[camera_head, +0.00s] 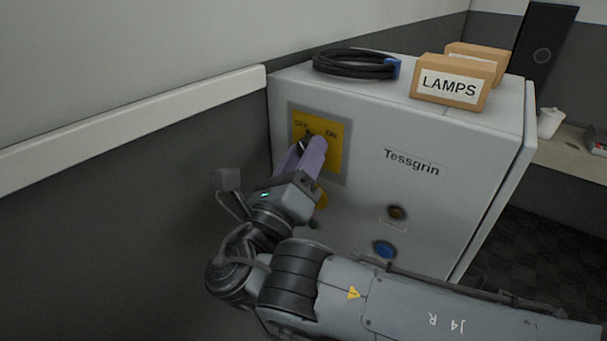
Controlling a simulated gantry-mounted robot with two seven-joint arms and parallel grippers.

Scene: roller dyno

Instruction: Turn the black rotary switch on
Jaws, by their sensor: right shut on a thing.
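The black rotary switch (307,134) sits on a yellow plate (336,153) on the front of a grey cabinet marked Tessgrin. My right gripper (311,146), with purple fingers, is at the plate and shut on the switch. The fingers cover most of the switch, so I cannot tell which label it points to. My left gripper is not in view.
On the cabinet top (390,92) are a coiled black cable (352,64) and cardboard boxes, the front one labelled LAMPS (451,83). A blue button (384,249) and a dark round fitting (397,213) are lower on the front. A wall with a white rail (130,118) runs close at left.

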